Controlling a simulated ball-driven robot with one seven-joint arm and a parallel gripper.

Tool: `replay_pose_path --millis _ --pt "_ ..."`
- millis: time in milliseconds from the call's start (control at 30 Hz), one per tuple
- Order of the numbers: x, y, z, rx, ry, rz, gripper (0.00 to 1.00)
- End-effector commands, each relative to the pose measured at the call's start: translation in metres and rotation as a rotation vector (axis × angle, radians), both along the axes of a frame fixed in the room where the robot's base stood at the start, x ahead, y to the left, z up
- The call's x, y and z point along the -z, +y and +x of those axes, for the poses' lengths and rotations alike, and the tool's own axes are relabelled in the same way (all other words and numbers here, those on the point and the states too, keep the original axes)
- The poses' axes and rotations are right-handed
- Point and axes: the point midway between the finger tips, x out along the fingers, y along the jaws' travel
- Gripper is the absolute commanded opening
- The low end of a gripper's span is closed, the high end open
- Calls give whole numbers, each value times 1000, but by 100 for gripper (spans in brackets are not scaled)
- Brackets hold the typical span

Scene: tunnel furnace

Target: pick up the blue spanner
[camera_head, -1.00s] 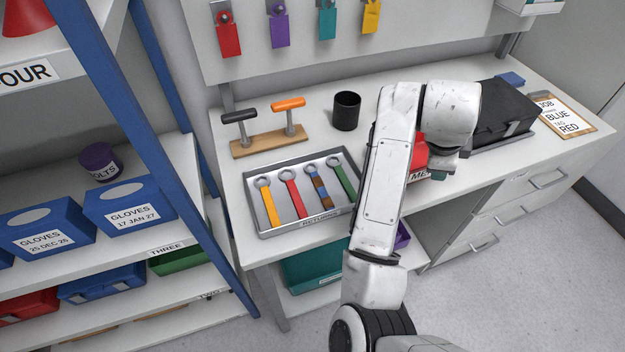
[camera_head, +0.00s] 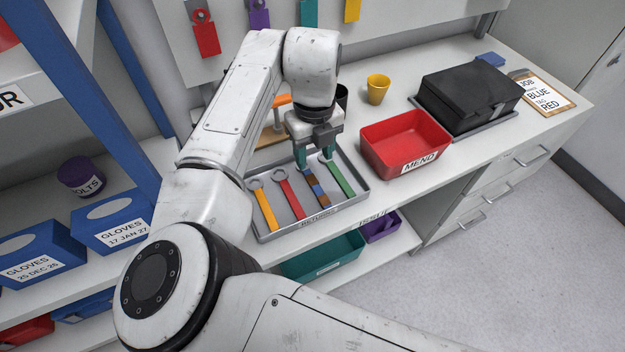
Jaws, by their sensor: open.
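The blue spanner (camera_head: 317,189), with brown patches along its handle, lies in a grey metal tray (camera_head: 362,191) on the workbench. It is third from the left, between a red spanner (camera_head: 291,196) and a green spanner (camera_head: 341,179); a yellow spanner (camera_head: 267,208) lies at the far left. My gripper (camera_head: 315,160) is open and points down over the tray's far part, its teal fingers apart. It hangs above the head end of the blue spanner and hides that end. I cannot tell how high the fingertips are above the tray.
A wooden rack with handles (camera_head: 270,136) is behind the tray, partly hidden by my arm. To the right are a red MEND bin (camera_head: 405,143), a yellow cup (camera_head: 378,89), a black case (camera_head: 470,95) and a clipboard (camera_head: 545,92). A blue shelf post (camera_head: 125,100) stands left.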

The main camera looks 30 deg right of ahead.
Motion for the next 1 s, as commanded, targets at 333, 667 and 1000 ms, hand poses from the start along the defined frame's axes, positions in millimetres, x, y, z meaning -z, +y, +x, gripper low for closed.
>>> replay_pose_path --millis 333,667,1000 --pt "32 0 0 -1 -1 -1 51" --pt "74 2 -2 -3 0 -1 51" --pt "78 2 -2 -2 -2 -1 46"
